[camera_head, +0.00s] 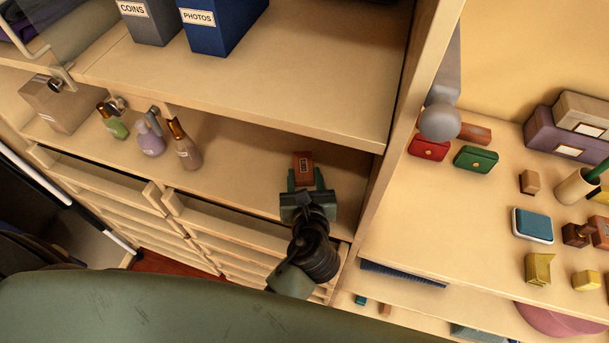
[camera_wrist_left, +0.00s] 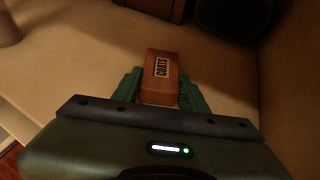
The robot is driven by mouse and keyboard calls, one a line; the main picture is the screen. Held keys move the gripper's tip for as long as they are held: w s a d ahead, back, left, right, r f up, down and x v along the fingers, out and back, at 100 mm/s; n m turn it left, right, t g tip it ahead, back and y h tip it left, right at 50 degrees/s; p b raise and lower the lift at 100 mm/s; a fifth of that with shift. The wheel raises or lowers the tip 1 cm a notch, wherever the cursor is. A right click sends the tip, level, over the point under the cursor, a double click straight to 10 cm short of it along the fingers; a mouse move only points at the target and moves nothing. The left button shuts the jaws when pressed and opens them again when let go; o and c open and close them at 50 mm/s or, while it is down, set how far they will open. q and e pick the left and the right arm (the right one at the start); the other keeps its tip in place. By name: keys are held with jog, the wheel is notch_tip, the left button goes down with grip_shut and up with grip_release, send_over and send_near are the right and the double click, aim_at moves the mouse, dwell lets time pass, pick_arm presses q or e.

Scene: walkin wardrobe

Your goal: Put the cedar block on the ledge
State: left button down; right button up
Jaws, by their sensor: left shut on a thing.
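The cedar block (camera_head: 303,163) is a reddish-brown block with a pale label. In the left wrist view the block (camera_wrist_left: 161,70) shows the label COATS. My left gripper (camera_head: 305,179) is shut on it, with green fingers on both sides. The block is over the right end of the wooden ledge (camera_head: 240,165) above the drawers. I cannot tell whether its underside touches the ledge. My right gripper is in neither view.
Several small bottles (camera_head: 151,139) and a taupe box (camera_head: 62,105) stand farther left. An upright panel (camera_head: 393,110) closes the ledge's right end. A shelf (camera_head: 260,85) with a blue PHOTOS box (camera_head: 215,32) overhangs it. A dark object (camera_wrist_left: 232,14) stands behind the block.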

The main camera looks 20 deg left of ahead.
pick_arm(q)
jog(key=c, duration=1.1)
grip_release()
jog(key=o, duration=0.3)
jog(key=shift+o, duration=0.2)
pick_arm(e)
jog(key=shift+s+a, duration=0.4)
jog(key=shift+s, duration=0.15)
pick_arm(q)
jog(key=b+v, duration=0.2)
jog(key=v, duration=0.9)
jog(key=shift+d, duration=0.15)
jog(key=shift+s+d+r, duration=0.1)
jog(key=shift+s+r, duration=0.15)
jog(key=shift+s, duration=0.15)
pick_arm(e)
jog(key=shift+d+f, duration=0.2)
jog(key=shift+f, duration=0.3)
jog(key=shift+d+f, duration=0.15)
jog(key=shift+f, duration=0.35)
